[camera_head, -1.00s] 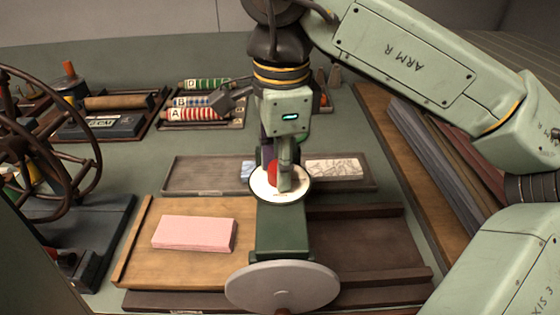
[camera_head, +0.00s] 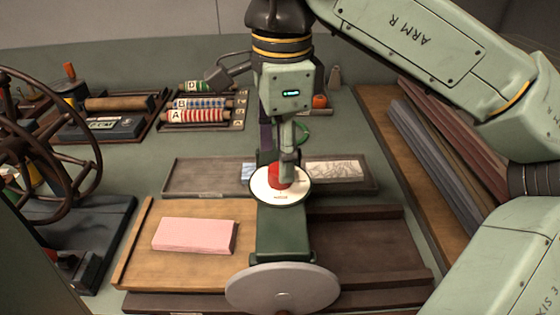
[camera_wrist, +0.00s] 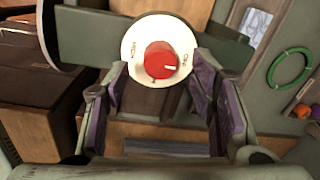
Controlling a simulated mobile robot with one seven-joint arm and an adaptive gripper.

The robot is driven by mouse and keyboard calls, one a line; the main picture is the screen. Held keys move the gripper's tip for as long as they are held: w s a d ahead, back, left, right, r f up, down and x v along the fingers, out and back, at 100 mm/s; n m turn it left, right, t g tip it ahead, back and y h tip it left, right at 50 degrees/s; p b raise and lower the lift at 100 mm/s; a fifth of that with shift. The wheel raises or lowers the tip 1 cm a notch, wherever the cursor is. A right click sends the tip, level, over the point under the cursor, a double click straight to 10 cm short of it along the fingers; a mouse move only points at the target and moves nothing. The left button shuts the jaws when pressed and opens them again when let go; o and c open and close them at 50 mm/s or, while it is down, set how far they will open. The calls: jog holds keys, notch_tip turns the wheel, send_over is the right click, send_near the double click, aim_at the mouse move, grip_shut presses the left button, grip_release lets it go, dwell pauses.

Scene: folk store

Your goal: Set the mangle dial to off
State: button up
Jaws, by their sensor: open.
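The mangle dial has a round white face (camera_head: 268,197) with a red knob (camera_head: 274,183), on top of the dark green mangle housing (camera_head: 284,236). The wrist view shows the white face (camera_wrist: 134,45) and red knob (camera_wrist: 156,62) uncovered, with a white pointer line towards the right-hand lettering. The lettering is small and rotated, and I cannot read it surely. My gripper (camera_head: 287,178) is over the dial, partly covering it in the head view. In the wrist view my gripper (camera_wrist: 158,85) is open, its purple-padded fingers apart on either side, just below the knob in the picture, not closed on it.
A pink block (camera_head: 194,236) lies on the wooden board left of the mangle. A grey disc (camera_head: 283,289) is at the housing's near end. A spoked wheel (camera_head: 50,140) stands at left. Labelled rollers (camera_head: 200,108) are behind, and long boards (camera_head: 450,150) lie at right.

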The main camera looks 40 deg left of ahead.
jog(key=shift+r, duration=2.2)
jog(key=shift+s, duration=0.15)
